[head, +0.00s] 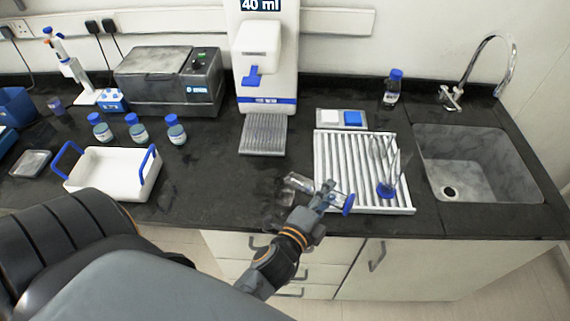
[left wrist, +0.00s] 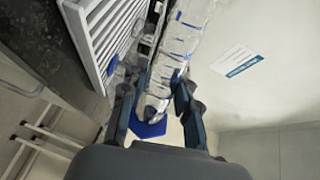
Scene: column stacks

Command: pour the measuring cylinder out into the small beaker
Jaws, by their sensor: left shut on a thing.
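My left gripper (head: 326,194) is shut on the measuring cylinder (head: 349,204) in front of the drying rack. The cylinder is clear with a blue foot and lies tilted far over, its foot to the right and its clear tube running left over the counter. In the left wrist view the tube (left wrist: 180,48) runs up between the fingers of the gripper (left wrist: 153,100), with the blue foot close to the camera. Faint clear glass (head: 283,190) shows on the counter left of the gripper; I cannot tell whether it is the small beaker. Any liquid is not clear. My right gripper is out of view.
A white drying rack (head: 330,160) holds other glassware with a blue foot (head: 387,190). The sink (head: 480,165) is at the right. A white dispenser (head: 265,50) stands behind, a white tray (head: 115,175) at the left. The counter between tray and rack is mostly clear.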

